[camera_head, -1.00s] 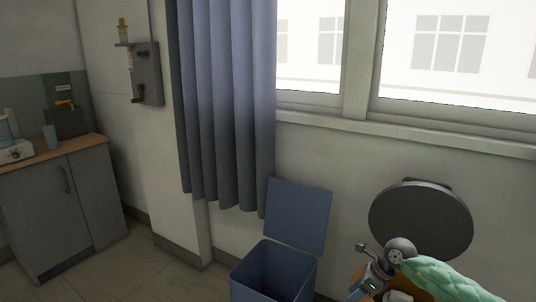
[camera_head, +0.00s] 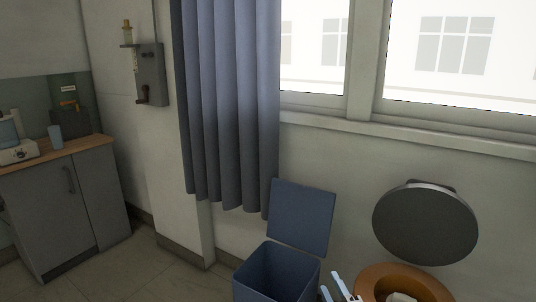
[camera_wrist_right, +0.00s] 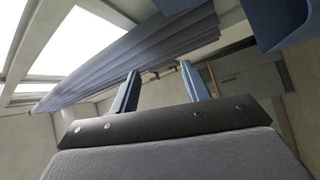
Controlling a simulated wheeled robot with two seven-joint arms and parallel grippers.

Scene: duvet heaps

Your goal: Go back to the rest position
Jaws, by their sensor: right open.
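My right gripper (camera_head: 338,288) shows at the bottom edge of the head view, between the blue bin and an orange-brown round container. Its two pale blue fingers stand apart. In the right wrist view the fingers of this gripper (camera_wrist_right: 158,74) are spread with nothing between them, and a blue-grey curtain shows beyond. My left gripper is not in view. No duvet shows in the current frames.
A blue bin (camera_head: 277,273) has its lid (camera_head: 300,217) raised. The orange-brown container (camera_head: 432,283) holds something white; a dark round lid (camera_head: 425,222) stands behind it. A grey cabinet (camera_head: 62,205) is at left. The curtain (camera_head: 228,110) hangs beside the window. Floor (camera_head: 165,275) is clear at left.

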